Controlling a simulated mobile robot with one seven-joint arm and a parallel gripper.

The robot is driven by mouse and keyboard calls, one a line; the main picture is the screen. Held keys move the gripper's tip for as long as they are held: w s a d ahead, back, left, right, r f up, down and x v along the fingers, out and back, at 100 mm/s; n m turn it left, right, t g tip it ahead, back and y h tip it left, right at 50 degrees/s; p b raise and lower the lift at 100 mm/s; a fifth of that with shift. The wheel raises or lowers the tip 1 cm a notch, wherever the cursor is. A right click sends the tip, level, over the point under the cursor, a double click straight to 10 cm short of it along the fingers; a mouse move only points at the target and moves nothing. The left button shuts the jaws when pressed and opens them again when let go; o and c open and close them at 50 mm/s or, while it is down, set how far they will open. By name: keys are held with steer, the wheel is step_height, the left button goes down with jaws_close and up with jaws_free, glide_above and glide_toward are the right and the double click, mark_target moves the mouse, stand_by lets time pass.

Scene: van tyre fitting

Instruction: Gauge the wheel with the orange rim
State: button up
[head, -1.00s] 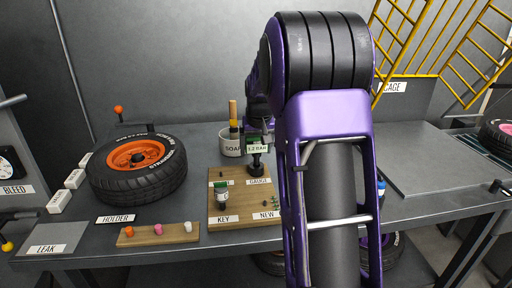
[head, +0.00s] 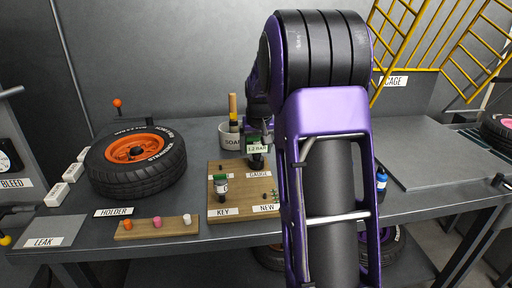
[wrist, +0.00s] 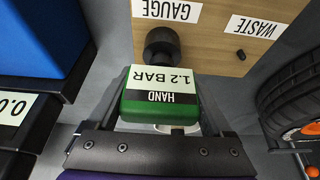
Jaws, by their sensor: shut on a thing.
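The wheel with the orange rim (head: 135,148) lies flat at the left of the bench, its black tyre around the rim. My gripper (wrist: 160,122) is shut on the green gauge (wrist: 163,107), whose label reads HAND and 1.2 BAR. In the head view the gauge (head: 257,145) is partly hidden by my arm, above the far part of the wooden board (head: 237,190), behind the GAUGE label. Its black end (wrist: 162,45) points toward the board; I cannot tell whether it touches. The gauge is well to the right of the orange-rimmed wheel.
A soap pot (head: 230,138) stands just left of the gauge. A holder strip (head: 157,227) with orange, pink and white caps lies in front. A yellow cage (head: 430,40) is at back right.

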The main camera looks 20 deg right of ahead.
steer(key=shift+f, duration=0.5)
steer(key=o, duration=1.2)
steer(key=shift+c, duration=0.2)
steer(key=p+v, duration=0.2)
steer(key=v, duration=1.5)
steer(key=shift+s+r, duration=0.15)
steer(key=shift+s, duration=0.05)
